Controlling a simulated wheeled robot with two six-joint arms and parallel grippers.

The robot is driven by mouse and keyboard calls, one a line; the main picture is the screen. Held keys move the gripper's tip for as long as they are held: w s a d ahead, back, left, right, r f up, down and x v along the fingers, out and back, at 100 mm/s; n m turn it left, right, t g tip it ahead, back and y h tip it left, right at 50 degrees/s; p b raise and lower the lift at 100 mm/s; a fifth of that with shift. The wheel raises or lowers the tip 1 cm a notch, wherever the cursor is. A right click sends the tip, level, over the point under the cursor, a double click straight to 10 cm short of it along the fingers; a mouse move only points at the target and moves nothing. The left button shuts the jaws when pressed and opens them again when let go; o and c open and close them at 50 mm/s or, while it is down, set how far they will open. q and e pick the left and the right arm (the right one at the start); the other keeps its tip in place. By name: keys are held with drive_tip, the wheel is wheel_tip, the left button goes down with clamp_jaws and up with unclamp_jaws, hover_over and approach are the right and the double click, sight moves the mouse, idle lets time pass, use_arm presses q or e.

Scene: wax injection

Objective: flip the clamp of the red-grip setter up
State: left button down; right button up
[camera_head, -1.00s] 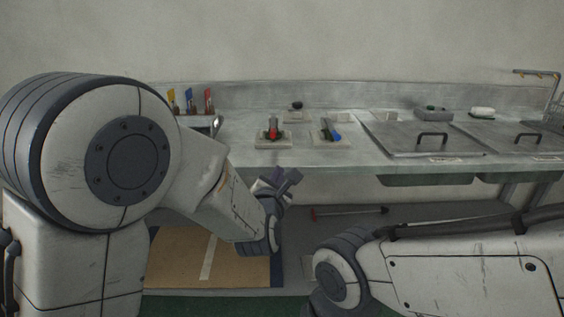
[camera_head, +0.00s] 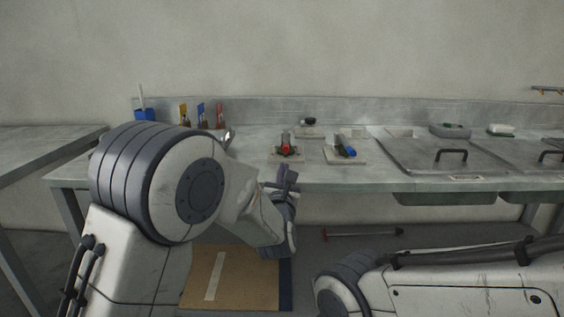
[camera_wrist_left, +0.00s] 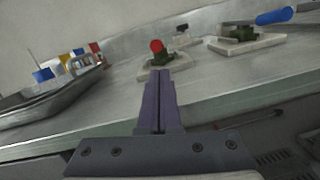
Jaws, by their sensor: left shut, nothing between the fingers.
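The red-grip setter (camera_head: 287,147) stands on a pale square plate near the front of the metal counter. In the left wrist view its red grip (camera_wrist_left: 157,46) points toward the camera above a green body, just beyond my fingertips. My left gripper (camera_head: 284,178) is shut and empty, in front of the counter edge and just below the setter in the head view. In the left wrist view its dark fingers (camera_wrist_left: 161,103) lie together. They are apart from the setter. My right gripper is not in view; only my right arm shows at the lower right.
A blue-grip setter (camera_head: 347,151) stands on its own plate to the right. A black-topped item (camera_head: 308,122) sits behind. Colored tools (camera_head: 201,114) stand at the back left. Lidded basins with handles (camera_head: 451,155) fill the right. A red-ended bar (camera_head: 358,233) is below the counter.

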use_arm(q)
drive_tip(key=w, duration=0.5)
drive_tip(key=shift+w+r, duration=0.1)
drive_tip(key=shift+r, duration=0.2)
